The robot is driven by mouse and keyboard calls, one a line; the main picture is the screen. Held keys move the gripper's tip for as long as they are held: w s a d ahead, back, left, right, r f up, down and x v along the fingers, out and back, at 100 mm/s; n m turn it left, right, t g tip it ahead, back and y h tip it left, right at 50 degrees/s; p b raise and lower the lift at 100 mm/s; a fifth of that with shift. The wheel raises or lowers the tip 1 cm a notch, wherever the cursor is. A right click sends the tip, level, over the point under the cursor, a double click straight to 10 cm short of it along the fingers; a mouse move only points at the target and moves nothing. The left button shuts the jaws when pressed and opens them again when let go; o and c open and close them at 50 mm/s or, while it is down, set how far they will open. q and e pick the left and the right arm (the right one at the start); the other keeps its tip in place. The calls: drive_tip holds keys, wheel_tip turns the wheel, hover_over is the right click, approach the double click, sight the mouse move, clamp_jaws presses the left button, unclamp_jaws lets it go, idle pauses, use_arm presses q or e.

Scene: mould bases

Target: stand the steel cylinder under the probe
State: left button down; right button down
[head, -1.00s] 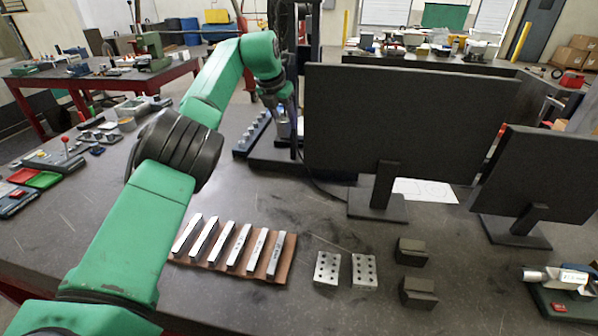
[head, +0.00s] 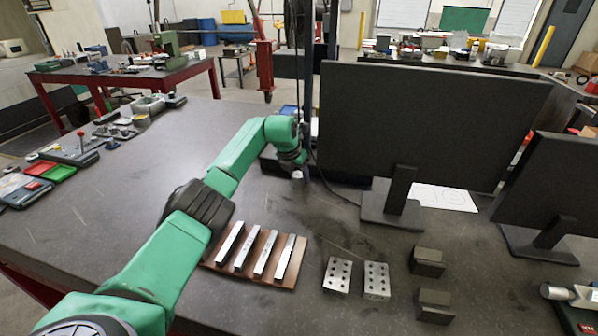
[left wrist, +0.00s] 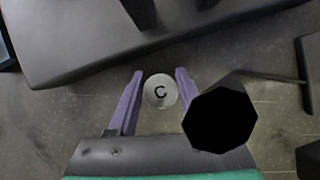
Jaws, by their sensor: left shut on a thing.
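My left gripper (left wrist: 159,88) is shut on a small steel cylinder (left wrist: 160,91), whose round top, marked "C", faces the wrist camera. In the head view the cylinder (head: 298,176) shows below the left gripper (head: 297,167), left of the big monitor. I cannot tell whether its bottom touches the table. A dark slab (left wrist: 75,55) with posts on it lies just beyond the cylinder in the left wrist view. A dark upright column (head: 308,60) stands behind the gripper. The probe tip cannot be made out. My right gripper is not in view.
The big monitor (head: 425,125) stands close on the right, its foot (head: 392,212) on the table. Metal bars lie on a brown board (head: 287,275) in front, beside holed blocks (head: 337,275) and dark blocks (head: 427,262).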

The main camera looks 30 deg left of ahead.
use_arm(q)
drive_tip(key=shift+c, duration=1.7)
unclamp_jaws()
